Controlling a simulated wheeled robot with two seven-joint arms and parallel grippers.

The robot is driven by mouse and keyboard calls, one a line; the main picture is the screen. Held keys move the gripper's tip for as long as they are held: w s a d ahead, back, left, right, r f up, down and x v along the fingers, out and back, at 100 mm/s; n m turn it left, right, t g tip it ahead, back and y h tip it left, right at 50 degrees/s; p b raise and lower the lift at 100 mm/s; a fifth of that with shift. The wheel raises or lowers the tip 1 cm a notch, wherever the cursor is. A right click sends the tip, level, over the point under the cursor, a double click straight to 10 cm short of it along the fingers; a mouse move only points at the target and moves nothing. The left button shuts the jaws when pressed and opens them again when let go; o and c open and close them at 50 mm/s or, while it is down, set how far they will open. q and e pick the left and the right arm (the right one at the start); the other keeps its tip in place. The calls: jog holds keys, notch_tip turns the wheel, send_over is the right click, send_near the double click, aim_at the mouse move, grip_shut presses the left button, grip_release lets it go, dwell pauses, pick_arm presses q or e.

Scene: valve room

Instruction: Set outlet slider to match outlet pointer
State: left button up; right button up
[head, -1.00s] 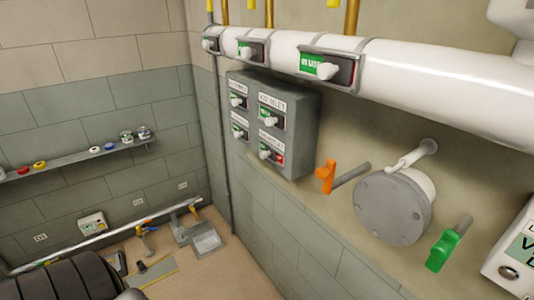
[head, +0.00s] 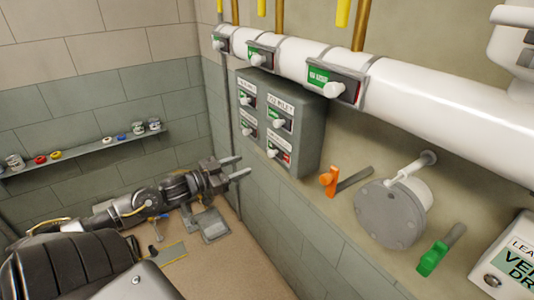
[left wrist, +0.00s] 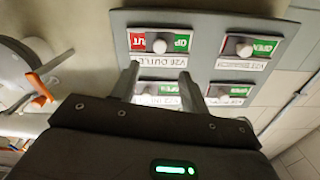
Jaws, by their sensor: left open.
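The grey slider panel (head: 312,140) on the right wall carries two rows of two sliders. The outlet slider (head: 274,153) is at its lower right in the head view, with green on the left and red on the right. In the left wrist view this slider (left wrist: 159,46) is upside down, its white knob between the red and green ends. My left gripper (head: 237,167) is open and empty, left of the panel in the head view. In the left wrist view its fingers (left wrist: 158,84) point at the panel, apart from the outlet knob. I cannot tell which part is the outlet pointer.
A white pipe (head: 430,92) with several more sliders runs above the panel. An orange handle (head: 328,181), a round grey flange (head: 390,214) and a green handle (head: 432,259) stick out from the wall. A shelf (head: 90,153) with small items is at left.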

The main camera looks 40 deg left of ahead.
aim_at(269, 155)
pick_arm(q)
jog(key=p+x, duration=0.2)
jog(key=x, duration=0.7)
jog(key=shift+r, duration=0.15)
jog(key=shift+p+x, duration=0.35)
jog(key=shift+x, duration=0.6)
jog(key=shift+c, duration=0.4)
grip_shut()
